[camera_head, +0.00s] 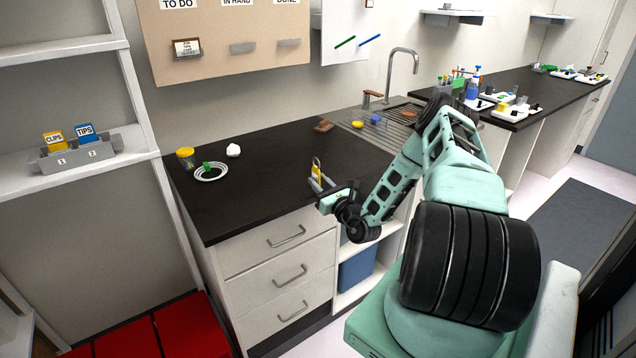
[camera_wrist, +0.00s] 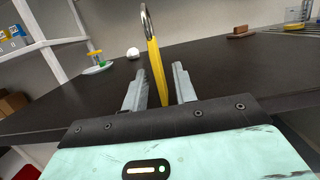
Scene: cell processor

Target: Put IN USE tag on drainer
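A yellow tag with a metal ring at its top (camera_wrist: 156,70) stands upright, edge-on, between the two fingers of my gripper (camera_wrist: 160,88). The fingers are close on either side of it, and nothing else visible supports it. The tag's lettering cannot be read. In the head view the tag (camera_head: 316,168) shows above my gripper (camera_head: 320,186), at the counter's front edge. The drainer (camera_head: 384,132) is the ridged metal board by the sink, farther back and right of my gripper. A yellow and a blue item lie on it.
The dark counter (camera_head: 270,190) is mostly clear. A brown block (camera_head: 323,125) lies beside the drainer. The tap (camera_head: 401,62) rises behind.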

